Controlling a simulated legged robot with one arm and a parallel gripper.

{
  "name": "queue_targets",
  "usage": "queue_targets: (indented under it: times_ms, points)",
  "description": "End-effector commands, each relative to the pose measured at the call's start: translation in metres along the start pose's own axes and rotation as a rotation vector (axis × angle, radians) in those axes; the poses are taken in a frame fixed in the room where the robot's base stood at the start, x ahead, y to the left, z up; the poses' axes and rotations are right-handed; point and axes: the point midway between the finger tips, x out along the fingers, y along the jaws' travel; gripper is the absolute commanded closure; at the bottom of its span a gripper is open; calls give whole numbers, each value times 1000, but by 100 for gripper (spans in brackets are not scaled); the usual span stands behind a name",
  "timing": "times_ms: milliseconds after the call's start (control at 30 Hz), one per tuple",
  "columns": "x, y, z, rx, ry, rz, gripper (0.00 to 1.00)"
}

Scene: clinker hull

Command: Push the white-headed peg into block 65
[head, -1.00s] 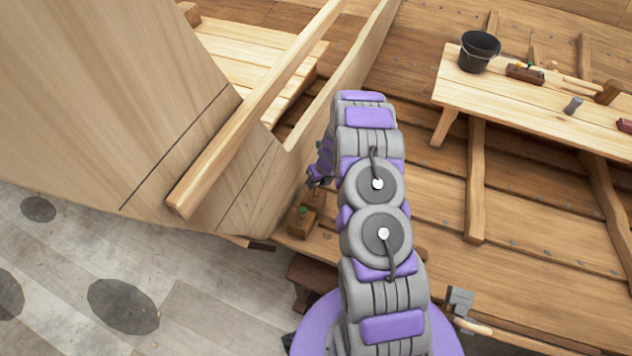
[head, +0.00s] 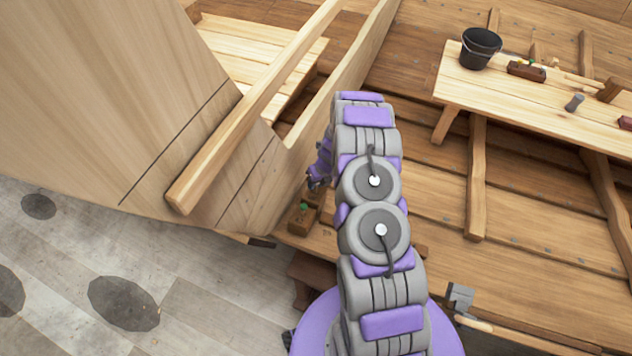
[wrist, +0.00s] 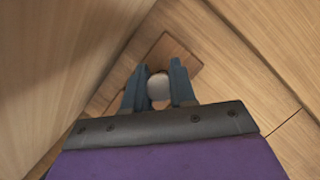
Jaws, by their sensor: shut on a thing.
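The white-headed peg (wrist: 158,88) is between the two fingers of my gripper (wrist: 158,92) in the wrist view. The fingers are shut on it, one on each side of the white head. A brown wooden block (wrist: 168,54) lies just beyond and under the peg; I cannot read a number on it. Whether the peg's tip is in a hole is hidden behind its head. In the head view my gripper (head: 318,178) is small and partly hidden by my arm, close to the hull planking. A block with a green-headed peg (head: 303,214) stands below it.
Tall planks (head: 110,90) and a sloping beam (head: 255,105) rise close on the left. A bench (head: 525,95) at the right carries a black bucket (head: 481,48) and tools. A hammer (head: 462,300) lies at the lower right. Grey floor (head: 60,270) is open at lower left.

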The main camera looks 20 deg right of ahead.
Motion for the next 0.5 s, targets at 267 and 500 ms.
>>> queue_targets:
  times_ms: [267, 500]
  points:
    - [2, 0, -2, 1, 4, 1, 59]
    - [1, 0, -2, 1, 3, 1, 45]
